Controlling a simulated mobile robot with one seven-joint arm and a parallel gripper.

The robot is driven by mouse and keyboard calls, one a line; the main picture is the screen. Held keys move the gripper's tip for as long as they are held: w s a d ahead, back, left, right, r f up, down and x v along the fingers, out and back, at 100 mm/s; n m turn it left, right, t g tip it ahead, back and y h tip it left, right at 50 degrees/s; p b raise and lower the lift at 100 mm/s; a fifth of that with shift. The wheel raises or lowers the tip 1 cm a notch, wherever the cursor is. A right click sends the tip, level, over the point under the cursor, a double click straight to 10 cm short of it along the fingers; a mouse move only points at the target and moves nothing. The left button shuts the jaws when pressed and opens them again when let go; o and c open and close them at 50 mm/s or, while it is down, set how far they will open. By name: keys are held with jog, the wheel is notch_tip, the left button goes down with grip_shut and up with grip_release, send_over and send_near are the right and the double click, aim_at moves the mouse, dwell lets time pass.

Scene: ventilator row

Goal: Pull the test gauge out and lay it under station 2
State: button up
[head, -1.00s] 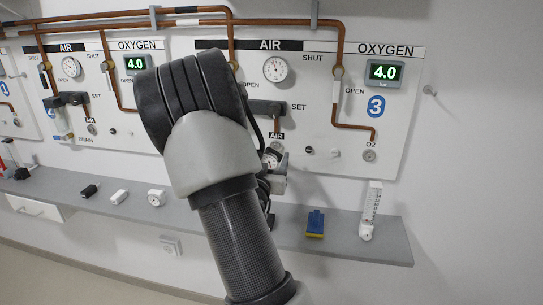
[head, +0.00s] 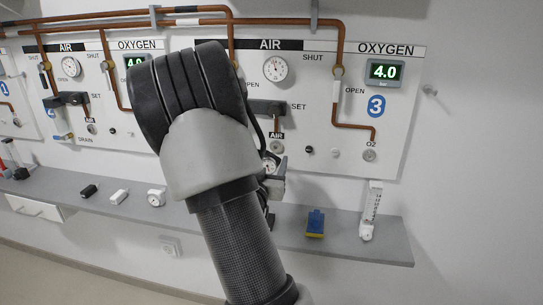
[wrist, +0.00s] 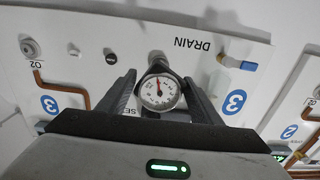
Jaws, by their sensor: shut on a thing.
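The test gauge (wrist: 158,93), a small round white dial with a red needle and dark stem, sits between the fingers of my gripper (wrist: 160,100) in the wrist view. The gripper is shut on it. In the head view the gauge (head: 268,165) shows partly beside my forearm, just below the AIR outlet (head: 277,147) of station 3. The outlet shows above it, and the gauge looks off it; its stem end is hidden. Station 2's panel (head: 88,125) is to the left, partly behind my arm. The grey shelf (head: 105,208) runs below the panels.
Below station 2 the shelf holds a black block (head: 89,191), a white block (head: 119,197) and a white round-faced device (head: 156,198). Bare shelf lies between these groups.

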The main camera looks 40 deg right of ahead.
aim_at(267, 166)
jog(key=shift+v, duration=2.3)
